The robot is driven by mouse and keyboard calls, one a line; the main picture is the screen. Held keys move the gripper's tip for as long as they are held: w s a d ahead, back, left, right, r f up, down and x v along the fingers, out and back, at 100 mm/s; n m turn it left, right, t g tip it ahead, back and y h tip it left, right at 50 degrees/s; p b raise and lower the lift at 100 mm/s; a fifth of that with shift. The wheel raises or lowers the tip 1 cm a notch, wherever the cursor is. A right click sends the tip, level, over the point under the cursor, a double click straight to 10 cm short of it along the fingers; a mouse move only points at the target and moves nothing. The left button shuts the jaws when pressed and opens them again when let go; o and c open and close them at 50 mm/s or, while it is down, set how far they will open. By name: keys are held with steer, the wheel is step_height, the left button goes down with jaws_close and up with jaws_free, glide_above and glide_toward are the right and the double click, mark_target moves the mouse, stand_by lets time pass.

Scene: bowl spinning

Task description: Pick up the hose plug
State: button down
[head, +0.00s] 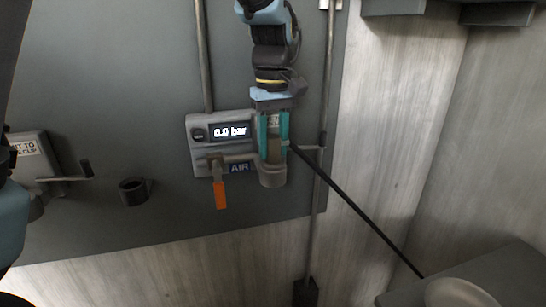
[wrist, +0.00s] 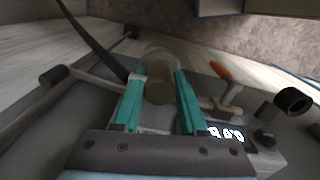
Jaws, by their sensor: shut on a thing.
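My gripper (head: 273,150) points down in front of the air panel, with its teal fingers shut on a grey-brown cylindrical piece, which appears to be the hose plug (wrist: 159,93). In the wrist view the plug sits between both fingers of my gripper (wrist: 160,88). A grey cup-like holder (head: 272,180) is just below the fingertips; I cannot tell whether the plug still touches it. A black hose (head: 355,208) runs from beside the fingers down to the right; it also shows in the wrist view (wrist: 92,38).
The air panel (head: 198,150) has a display reading 0.0 bar and an orange-handled valve (head: 221,193). An empty dark ring holder (head: 133,191) and a hook bracket (head: 75,174) are on the wall to the left. A grey ledge with a rounded pale object (head: 460,293) is at lower right.

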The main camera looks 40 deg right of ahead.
step_height(320, 180, up, 10)
steer(key=shift+b, duration=0.75)
step_height(320, 180, up, 4)
steer(key=p, duration=0.4)
steer(key=shift+r, duration=0.25)
stand_by(0.9)
